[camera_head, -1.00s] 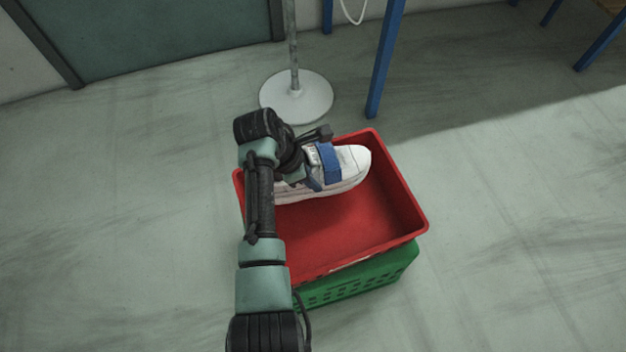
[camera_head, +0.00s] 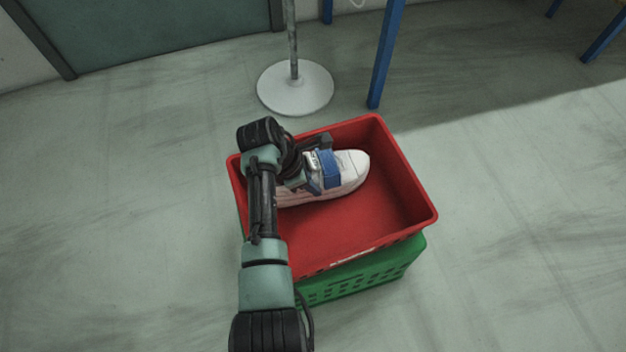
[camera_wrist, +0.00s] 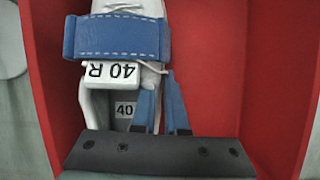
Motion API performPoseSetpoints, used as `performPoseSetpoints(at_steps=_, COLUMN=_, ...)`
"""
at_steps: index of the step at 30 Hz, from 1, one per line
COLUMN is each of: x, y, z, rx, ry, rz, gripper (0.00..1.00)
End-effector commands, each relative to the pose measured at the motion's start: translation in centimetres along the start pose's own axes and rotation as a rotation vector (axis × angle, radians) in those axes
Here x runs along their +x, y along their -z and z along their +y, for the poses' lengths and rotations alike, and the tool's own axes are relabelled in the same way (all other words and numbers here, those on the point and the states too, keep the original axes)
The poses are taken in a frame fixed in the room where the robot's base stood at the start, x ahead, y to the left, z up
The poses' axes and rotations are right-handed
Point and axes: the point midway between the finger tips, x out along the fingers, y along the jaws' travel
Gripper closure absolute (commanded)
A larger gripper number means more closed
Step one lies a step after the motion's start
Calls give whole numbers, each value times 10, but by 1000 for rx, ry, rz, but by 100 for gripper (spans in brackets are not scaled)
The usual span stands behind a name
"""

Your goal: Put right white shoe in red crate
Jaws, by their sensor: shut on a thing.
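The white shoe (camera_head: 349,167) is inside the red crate (camera_head: 405,190), near its back wall, with its toe to the right. In the wrist view the shoe (camera_wrist: 88,104) has a blue strap and a label reading "40 R". My gripper (camera_head: 314,178) is over the shoe's opening and shut on it. In the wrist view blue fingers (camera_wrist: 150,105) are at the shoe's collar. My arm hides the heel end. I cannot tell whether the sole touches the crate floor.
The red crate stands on a green crate (camera_head: 375,277) on the floor. A pole with a round white base (camera_head: 295,90) stands just behind. A blue table leg (camera_head: 384,55) is behind to the right. The front and right of the red crate are empty.

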Motion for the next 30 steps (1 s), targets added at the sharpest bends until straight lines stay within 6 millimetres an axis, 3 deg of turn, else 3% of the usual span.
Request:
performPoseSetpoints(at_steps=10, x=2, y=1, z=1, rx=1, ry=-2, rz=-1, gripper=100)
performPoseSetpoints(at_steps=11, x=2, y=1, z=1, rx=1, ry=-2, rz=-1, gripper=84)
performPoseSetpoints(at_steps=16, x=2, y=1, z=1, rx=1, ry=-2, rz=0, gripper=54)
performPoseSetpoints(at_steps=25, x=1, y=1, z=0, rx=0, ry=1, rz=1, gripper=54)
performPoseSetpoints(at_steps=30, x=-21, y=0, z=0, rx=-1, ry=0, rz=1, gripper=54)
